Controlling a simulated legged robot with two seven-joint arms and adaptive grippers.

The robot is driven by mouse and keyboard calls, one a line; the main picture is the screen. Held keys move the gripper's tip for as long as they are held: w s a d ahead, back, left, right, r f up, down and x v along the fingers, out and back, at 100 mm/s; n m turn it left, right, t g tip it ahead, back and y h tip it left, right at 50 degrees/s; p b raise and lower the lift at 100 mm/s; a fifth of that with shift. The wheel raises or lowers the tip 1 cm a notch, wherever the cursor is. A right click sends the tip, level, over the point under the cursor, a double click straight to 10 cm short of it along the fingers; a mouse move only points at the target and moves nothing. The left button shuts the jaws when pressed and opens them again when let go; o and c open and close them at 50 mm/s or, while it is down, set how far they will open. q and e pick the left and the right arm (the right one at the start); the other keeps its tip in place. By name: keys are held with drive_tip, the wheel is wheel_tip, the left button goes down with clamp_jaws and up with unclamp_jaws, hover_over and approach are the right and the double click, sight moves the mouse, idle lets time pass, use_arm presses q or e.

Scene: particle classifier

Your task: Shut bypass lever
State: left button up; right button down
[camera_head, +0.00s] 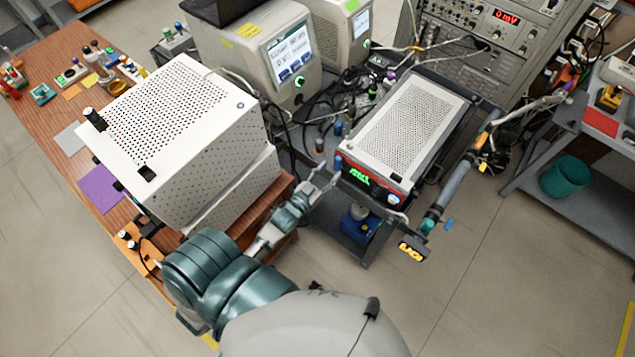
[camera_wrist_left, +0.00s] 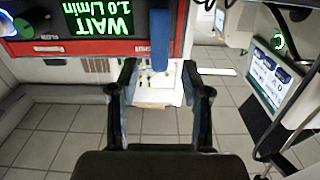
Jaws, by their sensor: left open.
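The instrument with the red-framed front and green display (camera_head: 356,176) stands on a cart right of centre in the head view. In the left wrist view its display (camera_wrist_left: 98,17) appears upside down and reads WAIT, 1.0 L/min. A blue bar, which looks like the bypass lever (camera_wrist_left: 160,40), stands upright in that view beside the red frame. My left gripper (camera_head: 325,180) is at the instrument's left front corner. In the wrist view the gripper (camera_wrist_left: 160,78) is open, its fingertips on either side of the bar's lower end. I cannot tell whether they touch it.
A large white perforated box (camera_head: 180,130) stands on the wooden bench close left of my arm. Cables (camera_head: 305,125) crowd the space behind. The floor in front (camera_head: 480,290) is clear.

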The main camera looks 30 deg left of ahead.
use_arm(q)
drive_tip(key=s, duration=0.7)
drive_tip(key=shift+s+a, duration=0.3)
drive_tip(key=s+f+g, duration=0.3)
drive_tip(key=f, duration=0.8)
drive_tip(key=s+d+f+g, duration=0.1)
drive_tip(key=s+f+g, duration=0.25)
drive_tip(key=f, duration=0.75)
drive_tip(key=s+f+g, duration=0.2)
drive_tip(key=s+f, duration=0.1)
drive_tip(key=f, duration=0.8)
drive_tip(key=s+d+f+g, duration=0.1)
drive_tip(key=s+f+g, duration=0.3)
drive_tip(key=s+f, duration=0.4)
drive_tip(key=s+d+f+m+g+y, duration=0.1)
drive_tip(key=s+f+g, duration=0.3)
drive_tip(key=s, duration=1.3)
wheel_tip(320, 180, down, 4)
drive_tip(key=shift+d+f, duration=0.1)
drive_tip(key=shift+d, duration=0.35)
drive_tip(key=shift+g, duration=0.25)
